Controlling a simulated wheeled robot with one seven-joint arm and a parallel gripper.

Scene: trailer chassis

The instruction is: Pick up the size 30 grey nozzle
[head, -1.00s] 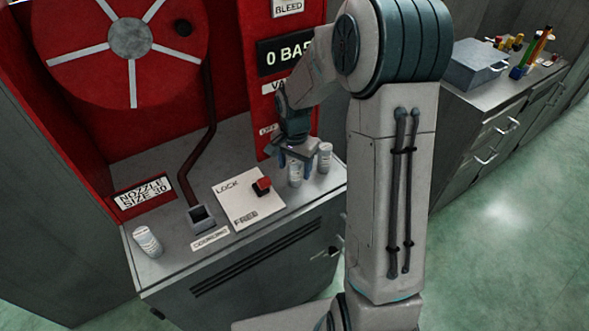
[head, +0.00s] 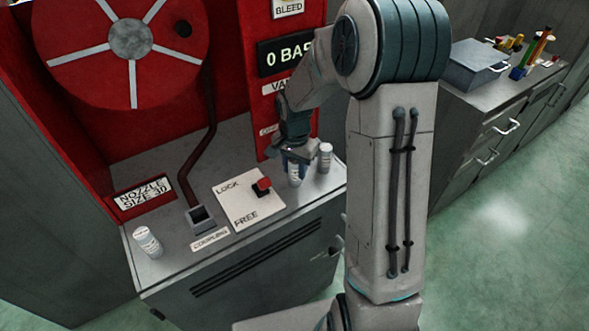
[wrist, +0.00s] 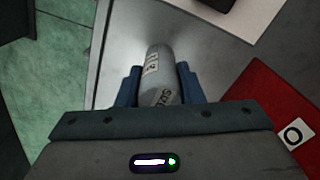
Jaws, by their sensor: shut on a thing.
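A grey cylindrical nozzle (head: 294,178) stands at the right end of the grey cabinet top. My gripper (head: 297,163) is over it with the blue fingers down around its upper part. In the wrist view the gripper (wrist: 158,82) is shut on this nozzle (wrist: 160,68), one finger on each side. Its label shows part of the word SIZE; I cannot read the number. A similar grey nozzle (head: 325,158) stands just to the right. Another pale nozzle (head: 147,242) is at the left front of the cabinet top.
A NOZZLE SIZE 30 sign (head: 143,192) stands at the back left. A square coupling socket (head: 201,218) and a LOCK/FREE plate (head: 247,199) with a red-topped lever (head: 262,187) lie mid-cabinet. The red hose reel (head: 125,45) and 0 BAR display (head: 284,54) are behind.

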